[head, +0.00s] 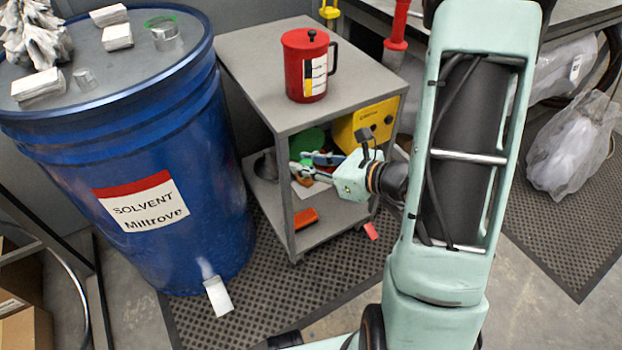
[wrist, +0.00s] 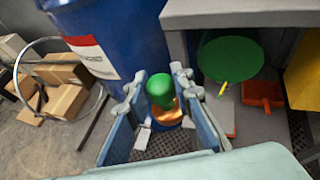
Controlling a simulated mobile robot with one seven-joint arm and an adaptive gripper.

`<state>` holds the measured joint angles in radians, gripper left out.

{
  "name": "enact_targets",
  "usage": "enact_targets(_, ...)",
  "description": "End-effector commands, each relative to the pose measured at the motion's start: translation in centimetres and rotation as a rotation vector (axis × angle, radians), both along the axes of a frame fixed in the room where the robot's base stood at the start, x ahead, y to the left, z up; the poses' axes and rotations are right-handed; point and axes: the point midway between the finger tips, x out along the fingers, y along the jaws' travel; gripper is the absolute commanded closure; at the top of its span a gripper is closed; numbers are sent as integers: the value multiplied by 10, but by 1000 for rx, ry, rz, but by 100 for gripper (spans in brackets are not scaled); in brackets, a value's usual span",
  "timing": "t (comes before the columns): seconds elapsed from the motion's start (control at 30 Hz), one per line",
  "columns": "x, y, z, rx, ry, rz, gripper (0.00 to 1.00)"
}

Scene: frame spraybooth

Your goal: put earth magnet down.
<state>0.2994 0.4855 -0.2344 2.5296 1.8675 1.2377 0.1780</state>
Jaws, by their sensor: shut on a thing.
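The earth magnet, as I take it, is a piece with a rounded green top (wrist: 160,88) and a copper-coloured base (wrist: 167,114). It sits between the fingertips of my gripper (wrist: 160,98) in the wrist view, and the gripper is shut on it. In the head view my gripper (head: 308,171) is beside the grey cart, at the height of the space between its top and lower shelf. The magnet cannot be made out clearly there. The blue drum (head: 215,175), labelled SOLVENT, stands left of the gripper.
The grey cart (head: 252,62) carries a red mug (head: 306,65) on top. Its lower shelf holds a yellow box (head: 372,122), a green disc (wrist: 230,58) and an orange dustpan (wrist: 262,93). Cardboard boxes (wrist: 62,100) lie left of the drum.

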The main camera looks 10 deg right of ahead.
Motion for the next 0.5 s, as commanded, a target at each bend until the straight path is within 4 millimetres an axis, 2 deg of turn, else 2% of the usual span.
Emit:
enact_targets(0.17, 3, -2, -5, -3, -5, -4, 100)
enact_targets(0.3, 27, -10, -15, -3, -1, -3, 100)
enact_targets(0.5, 49, -18, -47, -2, 0, -3, 100)
